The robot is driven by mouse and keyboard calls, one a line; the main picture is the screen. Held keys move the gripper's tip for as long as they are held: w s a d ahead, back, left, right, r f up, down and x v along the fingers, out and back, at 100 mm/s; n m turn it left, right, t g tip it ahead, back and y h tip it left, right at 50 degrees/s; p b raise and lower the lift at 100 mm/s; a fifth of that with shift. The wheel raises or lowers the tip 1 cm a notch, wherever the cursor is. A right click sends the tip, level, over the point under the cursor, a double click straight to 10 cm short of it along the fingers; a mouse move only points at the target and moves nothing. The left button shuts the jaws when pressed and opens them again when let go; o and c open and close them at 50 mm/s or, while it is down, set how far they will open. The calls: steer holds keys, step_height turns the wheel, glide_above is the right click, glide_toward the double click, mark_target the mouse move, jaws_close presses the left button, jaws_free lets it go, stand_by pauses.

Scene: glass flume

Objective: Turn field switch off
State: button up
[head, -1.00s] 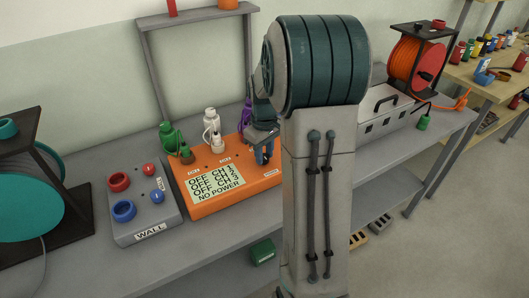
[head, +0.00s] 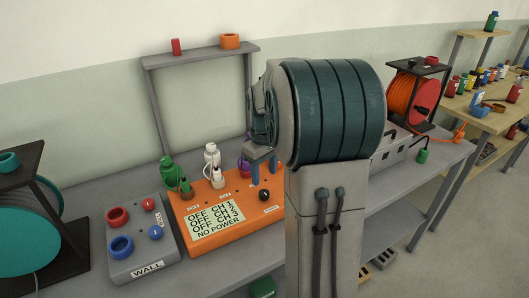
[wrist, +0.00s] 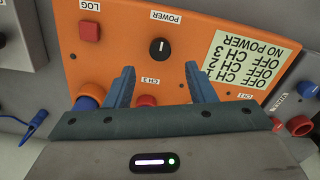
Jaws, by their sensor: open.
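The orange control box (head: 235,225) stands on the grey bench. Its display (head: 214,220) reads OFF for channels 1 to 3 and NO POWER. A black rotary knob (head: 264,195) sits right of the display. In the wrist view the knob (wrist: 162,48) has a white pointer line and a POWER label beside it. I can read no label saying field. My gripper (head: 264,170) is open above the box, its blue fingers apart and empty. In the wrist view the gripper (wrist: 158,72) has its fingertips either side of the view towards the knob, apparently not touching it.
A grey WALL box (head: 141,243) with red and blue sockets stands left. Green (head: 171,175), white (head: 213,165) and purple plugs stand at the orange box's back. A red LOG button (wrist: 89,31) is on the panel. A grey frame (head: 150,110) rises behind.

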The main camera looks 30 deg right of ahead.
step_height(320, 180, up, 7)
stand_by(0.3)
stand_by(0.4)
steer(key=s+a+f+m+t, duration=0.1)
steer(key=s+a+f+m, duration=0.1)
steer(key=s+a, duration=0.5)
steer(key=s+a+f+m+t+p, duration=0.1)
steer(key=s+a, duration=0.6)
steer(key=s, duration=0.4)
steer(key=shift+s+f+m+t, duration=0.35)
steer(key=shift+f+m+t, duration=0.05)
stand_by(0.8)
